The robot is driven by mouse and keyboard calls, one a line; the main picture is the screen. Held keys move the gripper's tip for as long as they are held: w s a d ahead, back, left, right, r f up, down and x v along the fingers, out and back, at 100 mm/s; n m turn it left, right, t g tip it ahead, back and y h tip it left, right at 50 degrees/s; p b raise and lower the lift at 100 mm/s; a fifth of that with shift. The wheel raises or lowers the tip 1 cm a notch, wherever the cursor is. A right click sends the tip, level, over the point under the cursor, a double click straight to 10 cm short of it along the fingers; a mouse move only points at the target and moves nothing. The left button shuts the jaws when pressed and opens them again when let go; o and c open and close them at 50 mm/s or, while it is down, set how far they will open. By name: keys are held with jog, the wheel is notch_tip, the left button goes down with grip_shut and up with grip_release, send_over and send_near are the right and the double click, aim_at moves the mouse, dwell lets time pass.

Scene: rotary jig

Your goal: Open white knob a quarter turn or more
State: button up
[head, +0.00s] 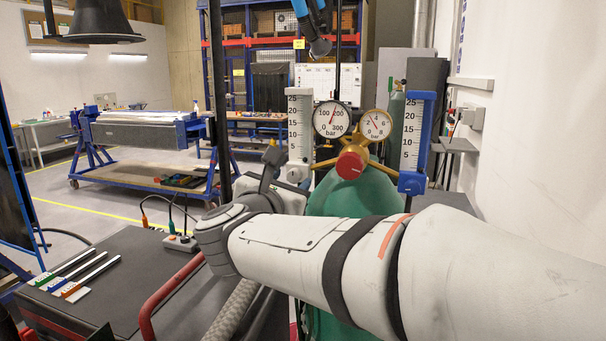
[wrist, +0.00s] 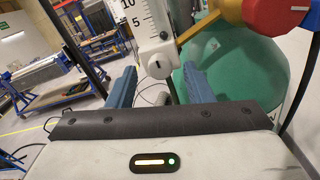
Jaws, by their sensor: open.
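The white knob (wrist: 159,67) sits at the foot of a white flowmeter with a printed scale (wrist: 146,20). It has a small dark mark on its face. In the head view the white flowmeter (head: 300,125) stands left of the gauges, and its knob (head: 296,174) is partly hidden by my arm. My gripper (wrist: 160,72) is open, with one blue-grey finger on each side of the white knob in the wrist picture. The fingers look apart from the knob; I cannot tell how far they reach along it.
A red knob (head: 350,165) on a brass regulator with two gauges (head: 332,119) is right of the white knob. A green cylinder (head: 352,195) stands below. A blue flowmeter (head: 415,130) is further right. A dark cart top (head: 120,275) lies left.

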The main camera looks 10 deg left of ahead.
jog(key=shift+w, duration=0.45)
jog(key=shift+c, duration=0.4)
jog(key=c, duration=0.9)
jog(key=shift+o, duration=0.3)
jog(key=shift+d+f, duration=0.1)
jog(key=shift+d, duration=0.15)
jog(key=shift+a, duration=0.2)
jog(key=shift+c, duration=0.4)
